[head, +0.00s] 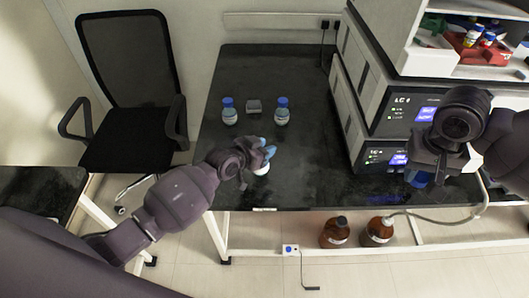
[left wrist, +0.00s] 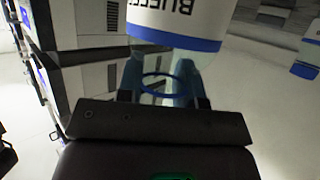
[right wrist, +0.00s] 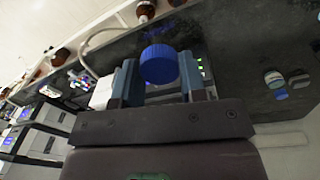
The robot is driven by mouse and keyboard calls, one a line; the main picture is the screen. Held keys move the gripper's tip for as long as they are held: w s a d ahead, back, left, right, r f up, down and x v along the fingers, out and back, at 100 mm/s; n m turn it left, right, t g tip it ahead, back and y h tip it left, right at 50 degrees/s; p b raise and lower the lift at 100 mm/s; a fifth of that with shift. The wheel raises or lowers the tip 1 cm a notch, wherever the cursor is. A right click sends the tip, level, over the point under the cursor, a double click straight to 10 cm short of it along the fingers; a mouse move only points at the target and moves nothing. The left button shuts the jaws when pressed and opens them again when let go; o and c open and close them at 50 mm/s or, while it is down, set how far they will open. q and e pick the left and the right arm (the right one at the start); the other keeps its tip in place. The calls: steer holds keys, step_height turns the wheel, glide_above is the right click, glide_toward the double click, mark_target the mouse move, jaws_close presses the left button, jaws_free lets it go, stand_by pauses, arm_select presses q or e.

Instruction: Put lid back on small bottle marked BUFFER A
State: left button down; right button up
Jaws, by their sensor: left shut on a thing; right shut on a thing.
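The small bottle (left wrist: 170,22) has a white label reading "BUFFE…", the rest cut off, and a blue band. No lid shows on it, only a blue ring at its neck. My left gripper (head: 265,154) is shut on it, with a finger on each side in the left wrist view (left wrist: 160,85). In the head view only a pale part of the bottle (head: 262,168) shows, near the bench's front edge. My right gripper (head: 419,178) is shut on a blue ribbed lid (right wrist: 158,65), well to the right of the bottle and before the instruments.
Two blue-capped bottles (head: 229,111) (head: 282,111) stand further back on the black bench (head: 310,180), with a small grey block (head: 254,106) between them. Stacked instruments (head: 395,110) fill the right side. Brown bottles (head: 334,232) (head: 377,232) stand below the front edge. The middle bench is clear.

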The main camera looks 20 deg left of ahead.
arm_select(q)
steer(key=shift+f, duration=1.05)
arm_select(e)
steer(key=shift+f, duration=0.25)
arm_select(q)
steer(key=shift+f, duration=0.1)
arm_select(e)
steer(key=shift+f, duration=0.1)
arm_select(q)
steer(key=shift+f, duration=0.1)
arm_select(e)
steer(key=shift+f, duration=0.1)
arm_select(q)
steer(key=c, duration=0.8)
jaws_free()
